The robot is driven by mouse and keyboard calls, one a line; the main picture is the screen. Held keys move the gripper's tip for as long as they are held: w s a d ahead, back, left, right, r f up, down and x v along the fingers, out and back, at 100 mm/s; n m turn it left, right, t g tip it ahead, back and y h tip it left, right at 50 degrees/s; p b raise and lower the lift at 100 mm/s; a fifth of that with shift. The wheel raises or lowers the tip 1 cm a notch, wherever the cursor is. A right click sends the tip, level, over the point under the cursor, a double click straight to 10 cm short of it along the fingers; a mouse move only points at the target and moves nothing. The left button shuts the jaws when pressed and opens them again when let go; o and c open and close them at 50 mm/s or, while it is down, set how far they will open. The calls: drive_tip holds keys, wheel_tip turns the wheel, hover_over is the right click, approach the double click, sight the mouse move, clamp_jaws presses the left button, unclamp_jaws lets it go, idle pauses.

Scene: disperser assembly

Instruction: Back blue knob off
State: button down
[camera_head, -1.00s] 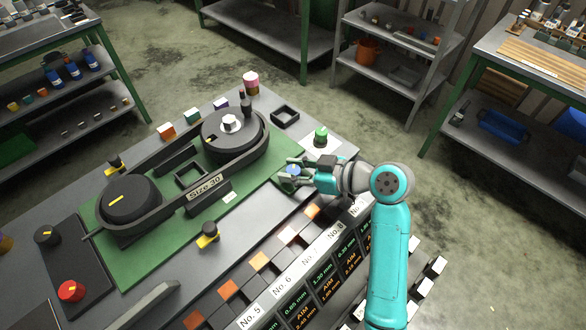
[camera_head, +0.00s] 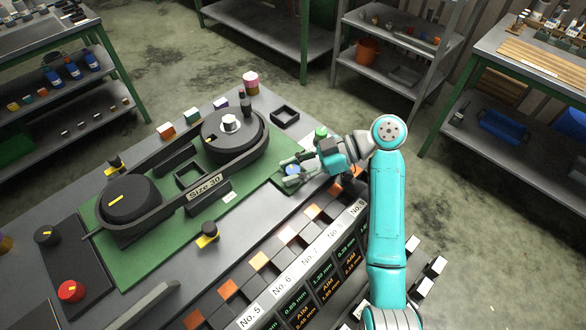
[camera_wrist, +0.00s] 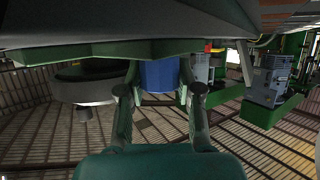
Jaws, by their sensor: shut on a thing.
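The blue knob (camera_head: 292,170) is at the right end of the green base plate (camera_head: 150,250), small and partly covered by my gripper in the head view. My gripper (camera_head: 287,172) reaches in from the right, with one finger on each side of the knob. In the wrist view the blue knob (camera_wrist: 158,75) stands between the two fingers of my gripper (camera_wrist: 160,92), and they are shut on it. I cannot tell how far the knob is threaded in.
A green-topped button (camera_head: 320,133) is just behind my wrist. A square black tray (camera_head: 285,117) lies farther back. Orange and white blocks (camera_head: 312,212) line the front edge.

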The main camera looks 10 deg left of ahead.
sight(292, 169)
drive_tip(key=shift+f, duration=0.1)
idle(0.3)
drive_tip(key=c, duration=0.7)
unclamp_jaws()
drive_tip(key=shift+c, duration=0.2)
wheel_tip(292, 169, up, 10)
